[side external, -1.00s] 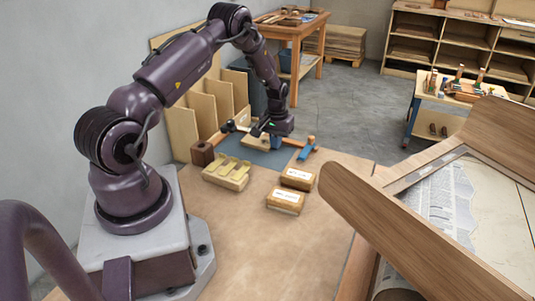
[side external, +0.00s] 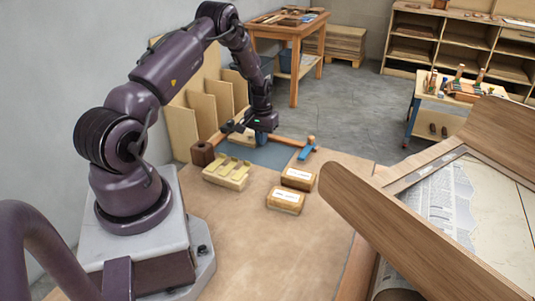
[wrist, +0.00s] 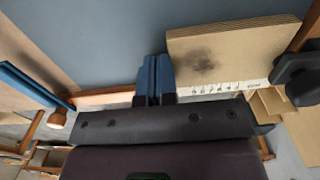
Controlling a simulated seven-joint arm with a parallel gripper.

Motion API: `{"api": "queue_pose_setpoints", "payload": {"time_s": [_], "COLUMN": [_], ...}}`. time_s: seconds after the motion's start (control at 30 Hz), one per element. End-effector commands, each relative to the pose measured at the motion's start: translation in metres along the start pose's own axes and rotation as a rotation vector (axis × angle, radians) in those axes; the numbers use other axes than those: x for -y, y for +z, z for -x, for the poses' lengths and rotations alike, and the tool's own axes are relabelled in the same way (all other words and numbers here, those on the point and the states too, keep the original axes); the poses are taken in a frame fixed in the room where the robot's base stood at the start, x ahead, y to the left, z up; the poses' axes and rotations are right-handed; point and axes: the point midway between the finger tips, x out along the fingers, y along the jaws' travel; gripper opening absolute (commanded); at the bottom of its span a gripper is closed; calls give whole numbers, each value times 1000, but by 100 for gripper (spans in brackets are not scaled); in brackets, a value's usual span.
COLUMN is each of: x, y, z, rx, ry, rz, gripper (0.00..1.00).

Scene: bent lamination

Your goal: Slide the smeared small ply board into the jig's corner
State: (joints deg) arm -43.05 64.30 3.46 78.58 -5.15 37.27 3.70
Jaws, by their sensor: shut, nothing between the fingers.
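The small ply board (wrist: 232,52) lies flat on the blue-grey mat in the wrist view, with a dark smear on its top. It also shows in the side view (side external: 249,138), partly hidden. One long edge lies along a pale marked strip (wrist: 220,87), and its right end is close to a brown wooden rail (wrist: 303,28). I cannot tell whether it touches both sides of the jig's corner. My gripper (wrist: 155,79) is shut and empty, its blue fingers just left of the board's left end; it also shows in the side view (side external: 262,138).
A dark knob (wrist: 296,75) stands by the board's right end. On the bench are a brown block (side external: 202,154), a pale block with tabs (side external: 227,174) and two labelled blocks (side external: 298,178). A blue clamp (side external: 307,150) sits at the mat's right.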

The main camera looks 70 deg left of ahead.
Motion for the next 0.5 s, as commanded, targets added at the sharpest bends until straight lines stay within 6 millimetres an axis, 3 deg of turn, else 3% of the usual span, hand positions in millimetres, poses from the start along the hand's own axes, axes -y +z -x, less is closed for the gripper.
{"api": "queue_pose_setpoints", "payload": {"time_s": [0.3, 0.5], "x": [17, 13], "y": [0, 0], "z": [0, 0], "rx": [0, 0], "ry": [0, -1], "rz": [1, 0], "gripper": [0, 0]}}
